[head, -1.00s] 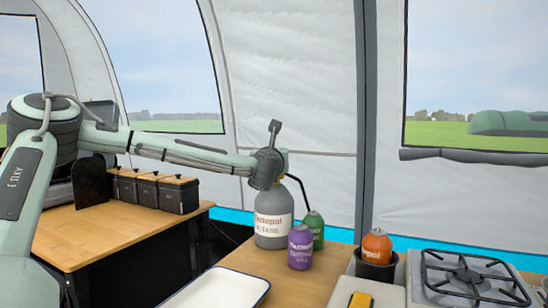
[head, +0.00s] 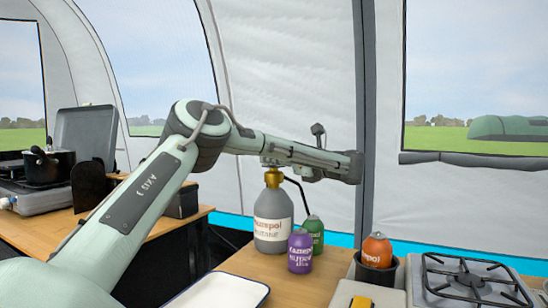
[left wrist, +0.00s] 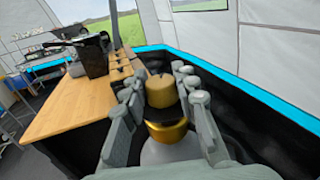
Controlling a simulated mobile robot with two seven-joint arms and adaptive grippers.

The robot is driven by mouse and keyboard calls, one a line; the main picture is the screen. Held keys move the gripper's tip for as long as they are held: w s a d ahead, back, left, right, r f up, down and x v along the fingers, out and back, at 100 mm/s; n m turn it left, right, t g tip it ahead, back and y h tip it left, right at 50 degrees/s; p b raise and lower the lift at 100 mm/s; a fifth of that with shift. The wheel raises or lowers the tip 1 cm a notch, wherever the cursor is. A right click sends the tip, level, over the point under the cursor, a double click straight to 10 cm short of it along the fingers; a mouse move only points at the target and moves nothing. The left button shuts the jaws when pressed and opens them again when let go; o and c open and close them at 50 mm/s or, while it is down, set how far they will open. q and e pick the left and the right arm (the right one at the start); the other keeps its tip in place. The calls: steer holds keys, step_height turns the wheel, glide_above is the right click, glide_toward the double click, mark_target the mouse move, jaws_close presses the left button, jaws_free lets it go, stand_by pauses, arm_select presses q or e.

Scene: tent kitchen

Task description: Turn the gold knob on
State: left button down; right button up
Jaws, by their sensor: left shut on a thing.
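A grey gas bottle (head: 270,225) with a white label stands on the wooden counter. Its gold top (head: 272,178) shows just below my left arm. In the left wrist view the gold knob (left wrist: 161,91) sits above a gold collar (left wrist: 166,132) on the bottle. My left gripper (left wrist: 163,78) is shut on the knob, with fingers on both sides of it. In the head view its fingers (head: 272,162) are small at the bottle's top, partly hidden by my arm. My right gripper is out of view.
Purple (head: 300,251) and green (head: 315,231) canisters stand close beside the bottle. An orange canister (head: 377,248) sits in a dark holder near a gas burner (head: 465,280). A white tray (head: 222,292) lies in front. A pot (head: 48,163) stands on the left stove.

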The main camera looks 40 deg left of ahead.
arm_select(q)
steer(key=shift+f+n+g, duration=0.1)
steer(key=shift+n+g, duration=0.6)
steer(key=shift+g, duration=0.4)
steer(key=c, duration=1.2)
jaws_free()
steer(key=shift+a, duration=0.1)
steer(key=shift+o, duration=0.2)
steer(key=shift+r, duration=0.2)
